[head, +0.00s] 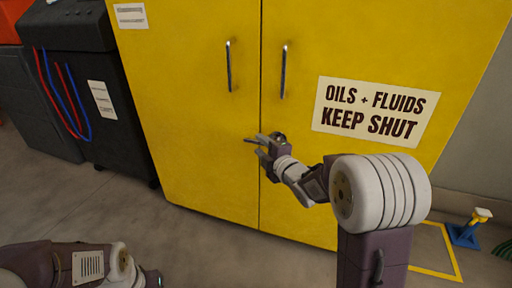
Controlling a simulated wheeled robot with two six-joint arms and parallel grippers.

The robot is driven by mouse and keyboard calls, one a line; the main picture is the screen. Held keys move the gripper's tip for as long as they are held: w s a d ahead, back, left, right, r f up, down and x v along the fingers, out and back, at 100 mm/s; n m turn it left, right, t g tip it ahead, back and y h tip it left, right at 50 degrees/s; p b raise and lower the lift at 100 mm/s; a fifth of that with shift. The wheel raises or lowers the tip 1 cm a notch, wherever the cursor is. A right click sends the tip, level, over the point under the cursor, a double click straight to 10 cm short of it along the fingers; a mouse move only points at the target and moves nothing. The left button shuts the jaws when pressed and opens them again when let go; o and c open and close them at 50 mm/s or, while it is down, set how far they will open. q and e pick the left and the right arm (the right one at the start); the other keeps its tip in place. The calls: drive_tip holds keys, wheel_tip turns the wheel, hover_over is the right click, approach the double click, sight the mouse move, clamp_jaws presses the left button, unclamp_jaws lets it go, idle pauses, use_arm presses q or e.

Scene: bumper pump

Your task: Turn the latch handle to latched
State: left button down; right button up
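The latch handle (249,141) is a small dark lever on the yellow cabinet's front, by the seam between the two doors. Its visible end points left, roughly level; the rest is hidden by my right gripper. My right gripper (263,148) is at the handle, with its fingers pointing left toward the cabinet. They overlap the handle in this view, and I cannot tell whether they touch it or are closed on it. My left arm shows at the bottom left, but its gripper is out of view.
The yellow cabinet (190,120) has two vertical door pulls, left (228,66) and right (283,72), and a sign (374,110) reading "OILS + FLUIDS KEEP SHUT". A dark machine (75,90) with red and blue hoses stands left. A blue stand (464,235) is on the floor right.

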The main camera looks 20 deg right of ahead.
sight(258, 143)
drive_tip(key=x, duration=0.3)
drive_tip(key=shift+f+b, duration=0.2)
drive_tip(key=shift+b, duration=0.2)
drive_tip(key=shift+w+r, duration=0.1)
drive_tip(key=shift+w, duration=0.3)
clamp_jaws()
idle(0.7)
